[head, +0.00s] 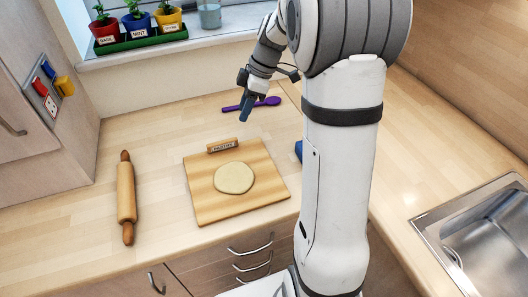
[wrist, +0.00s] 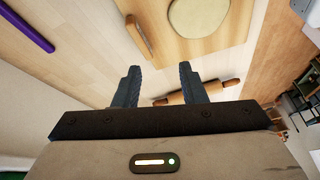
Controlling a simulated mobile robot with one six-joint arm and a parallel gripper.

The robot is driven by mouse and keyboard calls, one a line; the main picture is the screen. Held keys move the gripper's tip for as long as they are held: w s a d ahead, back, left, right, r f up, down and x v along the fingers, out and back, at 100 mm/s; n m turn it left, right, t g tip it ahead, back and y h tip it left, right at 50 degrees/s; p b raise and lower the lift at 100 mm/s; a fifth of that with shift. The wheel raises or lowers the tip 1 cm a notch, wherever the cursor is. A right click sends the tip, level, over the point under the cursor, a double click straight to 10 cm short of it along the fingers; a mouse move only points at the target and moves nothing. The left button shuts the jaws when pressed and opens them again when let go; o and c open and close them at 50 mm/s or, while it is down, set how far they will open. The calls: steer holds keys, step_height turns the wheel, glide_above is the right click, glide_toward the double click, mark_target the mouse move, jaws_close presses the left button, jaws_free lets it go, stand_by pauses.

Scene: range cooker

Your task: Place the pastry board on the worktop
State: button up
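The pastry board (head: 205,203) lies flat on the wooden worktop (head: 75,217), near its front edge. The board (wrist: 160,38) also shows there, beyond the fingertips, with part of the dough (wrist: 198,15).
A rolling pin (head: 126,198) lies left of the board. A purple spoon (head: 250,104) lies at the back, near my gripper. A blue object (head: 298,150) is partly hidden by my arm. A sink (head: 485,235) is at the right; potted herbs (head: 138,27) stand on the sill.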

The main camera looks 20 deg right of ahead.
steer(key=s+a+r+m+t+h, duration=0.1)
steer(key=s+m+h, duration=0.1)
steer(key=s+m, duration=0.5)
steer(key=s+a+r+m+t+h, duration=0.1)
steer(key=s+m, duration=0.7)
steer(key=s, duration=0.8)
steer(key=shift+s+a+r+t+h, duration=0.2)
steer(key=shift+s+r+t+h, duration=0.25)
steer(key=shift+h, duration=0.35)
steer(key=shift+w+f, duration=0.1)
steer(key=shift+f, duration=0.05)
